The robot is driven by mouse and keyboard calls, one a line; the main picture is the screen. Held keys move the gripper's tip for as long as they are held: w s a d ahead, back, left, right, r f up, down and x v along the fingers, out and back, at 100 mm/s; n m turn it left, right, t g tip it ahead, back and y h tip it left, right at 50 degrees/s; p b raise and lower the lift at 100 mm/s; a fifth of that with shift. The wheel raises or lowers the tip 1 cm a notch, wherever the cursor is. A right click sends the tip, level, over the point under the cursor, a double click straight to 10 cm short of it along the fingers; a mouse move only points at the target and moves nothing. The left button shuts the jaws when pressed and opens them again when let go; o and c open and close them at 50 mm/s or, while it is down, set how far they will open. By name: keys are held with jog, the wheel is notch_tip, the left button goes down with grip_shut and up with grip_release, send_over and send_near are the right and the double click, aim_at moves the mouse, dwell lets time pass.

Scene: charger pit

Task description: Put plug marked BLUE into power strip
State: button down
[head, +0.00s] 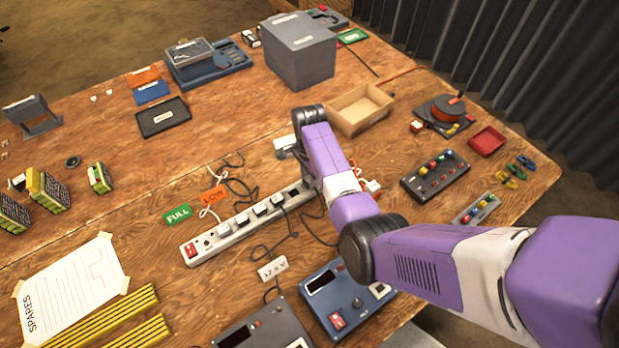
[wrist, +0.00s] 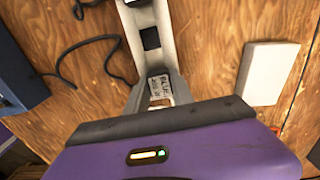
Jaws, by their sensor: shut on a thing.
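The white power strip (head: 215,246) lies diagonally across the middle of the table, with a red switch at its near left end and several sockets along it. Its right end is hidden behind my arm in the head view. In the wrist view the strip (wrist: 143,17) runs down towards my gripper (wrist: 157,88), with a dark socket in it. My gripper is shut on a pale plug marked BLUE (wrist: 157,82), at the strip's end nearest the gripper. I cannot tell whether the plug is seated or just above. My gripper is hidden in the head view.
A white block (wrist: 269,73) lies right of the gripper. Dark cables (wrist: 92,42) lie left of the strip. A blue meter box (head: 335,300) stands in front of the strip, a wooden tray (head: 359,112) behind it. A button panel (head: 435,176) is to the right.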

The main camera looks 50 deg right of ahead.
dwell(0.8)
jog(key=c, duration=1)
grip_release()
jog(key=shift+f, duration=0.1)
jog(key=shift+o, duration=0.3)
jog(key=shift+o, duration=1.2)
jog(key=shift+r+p, duration=0.95)
jog(key=shift+r, duration=2.85)
